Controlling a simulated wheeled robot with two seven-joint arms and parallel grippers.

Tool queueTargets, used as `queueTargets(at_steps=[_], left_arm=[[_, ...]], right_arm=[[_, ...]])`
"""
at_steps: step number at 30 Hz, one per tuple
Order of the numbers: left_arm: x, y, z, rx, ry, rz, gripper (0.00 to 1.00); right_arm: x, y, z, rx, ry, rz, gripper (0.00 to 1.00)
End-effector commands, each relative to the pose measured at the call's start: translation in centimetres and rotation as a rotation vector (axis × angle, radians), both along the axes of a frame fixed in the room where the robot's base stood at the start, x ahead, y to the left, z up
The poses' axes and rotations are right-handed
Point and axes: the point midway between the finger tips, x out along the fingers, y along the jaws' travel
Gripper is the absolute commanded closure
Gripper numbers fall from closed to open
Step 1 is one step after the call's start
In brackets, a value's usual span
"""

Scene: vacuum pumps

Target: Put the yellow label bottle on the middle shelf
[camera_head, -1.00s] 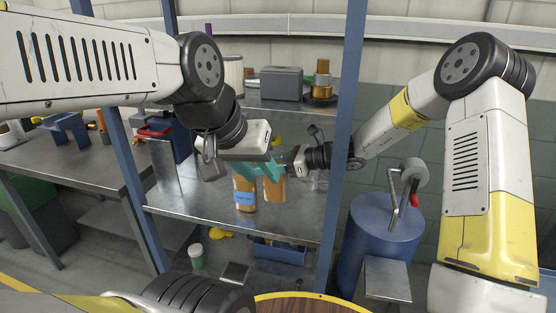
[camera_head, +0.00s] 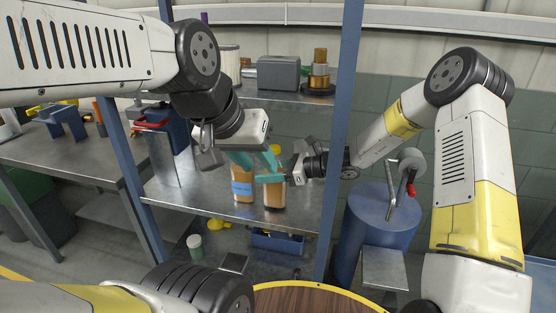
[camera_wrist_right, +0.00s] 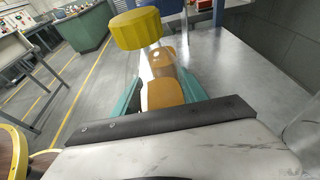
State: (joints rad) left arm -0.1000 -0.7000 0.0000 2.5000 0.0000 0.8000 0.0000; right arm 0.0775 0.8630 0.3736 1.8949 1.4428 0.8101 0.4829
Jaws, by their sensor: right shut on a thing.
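My right gripper (camera_head: 274,178) is shut on an amber bottle (camera_head: 275,195) with a yellow cap (camera_head: 274,149). The bottle is upright over the middle shelf (camera_head: 195,200), its base at or close to the surface; I cannot tell if it touches. Its label is not readable. In the right wrist view the yellow cap (camera_wrist_right: 135,29) and amber body (camera_wrist_right: 163,92) show between the teal fingers. A second amber bottle (camera_head: 242,190) with a blue label stands on the shelf just left of it. My left gripper (camera_head: 254,160) looks open and empty, close above the two bottles.
Blue posts (camera_head: 340,130) frame the shelf. The upper shelf (camera_head: 285,96) holds a grey box (camera_head: 279,73) and brass parts (camera_head: 320,72). A blue drum (camera_head: 383,215) stands at the right. A blue bin (camera_head: 277,242) and a white-green jar (camera_head: 195,246) are below.

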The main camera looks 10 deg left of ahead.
Motion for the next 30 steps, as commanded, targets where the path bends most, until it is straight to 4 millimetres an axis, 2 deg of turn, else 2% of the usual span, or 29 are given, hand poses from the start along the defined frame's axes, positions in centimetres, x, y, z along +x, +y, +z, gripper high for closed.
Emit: queueTargets(at_steps=[26,27,30], left_arm=[[0.0,0.0,0.0,0.0,0.0,0.0,0.64],[0.0,0.0,0.0,0.0,0.0,0.0,0.64],[0.0,0.0,0.0,0.0,0.0,0.0,0.64]], right_arm=[[0.01,0.04,-0.76,0.002,-0.001,0.0,1.0],[0.02,0.03,-0.77,0.002,-0.001,0.0,0.48],[0.02,0.04,-0.76,0.002,-0.001,0.0,0.28]])
